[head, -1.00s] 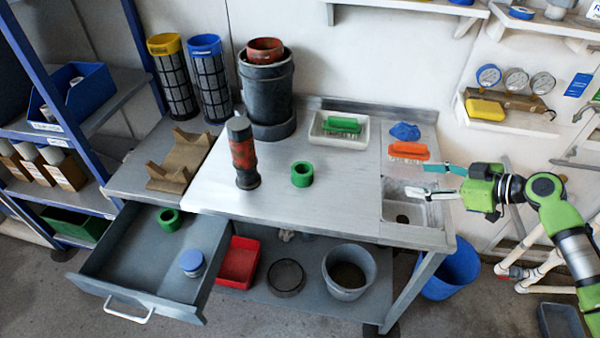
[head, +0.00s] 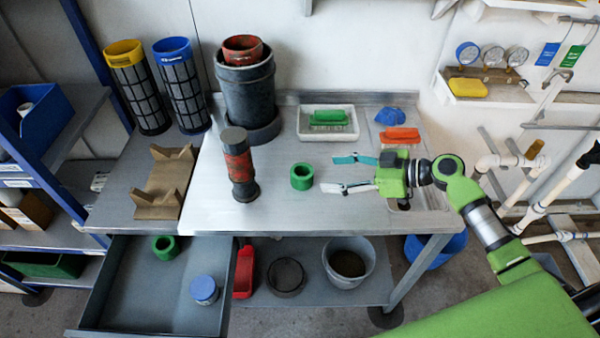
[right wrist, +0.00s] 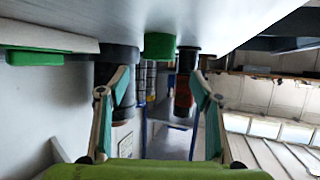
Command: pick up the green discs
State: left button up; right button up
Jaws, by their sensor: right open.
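One green disc (head: 302,176), a thick ring, stands on the metal worktop right of centre in the head view. A second green disc (head: 165,247) lies in the open drawer at the lower left. My right gripper (head: 338,173) is open and empty just right of the worktop disc, with its fingers pointing left at it. In the right wrist view, whose picture is upside down, the disc (right wrist: 160,46) shows beyond and between the two spread fingers. My left gripper is not in view.
A red and black cylinder (head: 239,165) stands left of the worktop disc. A white tray (head: 304,125) with a green brush, an orange brush (head: 400,135) and a dark bucket (head: 247,90) are behind. A blue-lidded jar (head: 204,290) is in the drawer (head: 130,305).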

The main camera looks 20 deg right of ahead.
aim_at(295, 172)
jog(key=x, duration=0.2)
jog(key=shift+w+a, duration=0.25)
jog(key=shift+w+a+f+p, duration=0.2)
jog(key=shift+w+a+p, duration=0.1)
jog(key=shift+a+p, duration=0.15)
jog(key=p+x, duration=0.1)
jog(key=x, duration=0.3)
jog(key=shift+w+a+f+p, duration=0.2)
jog(key=shift+w+a+p, duration=0.05)
jog(key=shift+p, duration=0.05)
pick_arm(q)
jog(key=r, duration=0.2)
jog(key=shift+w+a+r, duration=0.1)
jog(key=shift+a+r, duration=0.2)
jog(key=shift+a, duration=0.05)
pick_arm(e)
jog(key=c, duration=1.2)
